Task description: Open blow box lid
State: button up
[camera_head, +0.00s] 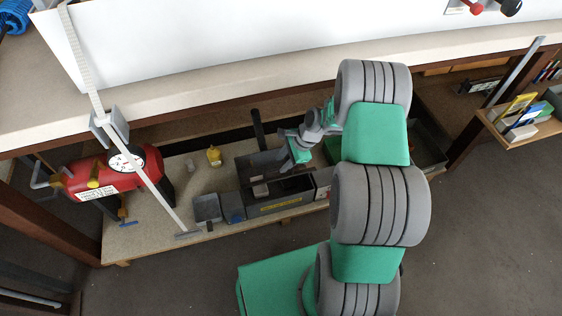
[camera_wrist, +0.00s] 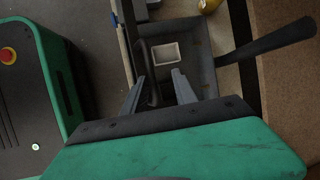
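The blow box (camera_head: 243,180) is a dark grey box with a yellow label on its front, standing on the low shelf. Its interior shows from above, with a small pale tray inside, also seen in the wrist view (camera_wrist: 165,54). I cannot clearly tell the lid from the box walls. A black lever (camera_head: 257,128) rises at the back of the box; in the wrist view the lever (camera_wrist: 268,42) points right. My gripper (camera_wrist: 158,76) is open over the box, its two grey fingers apart. A dark bar (camera_wrist: 147,62) shows near the left finger; contact is unclear.
A red tank (camera_head: 105,178) with a gauge stands left on the shelf (camera_head: 175,210). A small yellow object (camera_head: 214,156) is behind the box. The white-topped bench (camera_head: 270,85) overhangs the shelf. A pale upright bar crosses in front of the tank.

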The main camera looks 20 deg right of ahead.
jog(key=shift+r, duration=0.1)
jog(key=p+v, duration=0.2)
jog(key=v, duration=0.5)
jog(key=shift+d+r, duration=0.2)
jog(key=shift+r, duration=0.05)
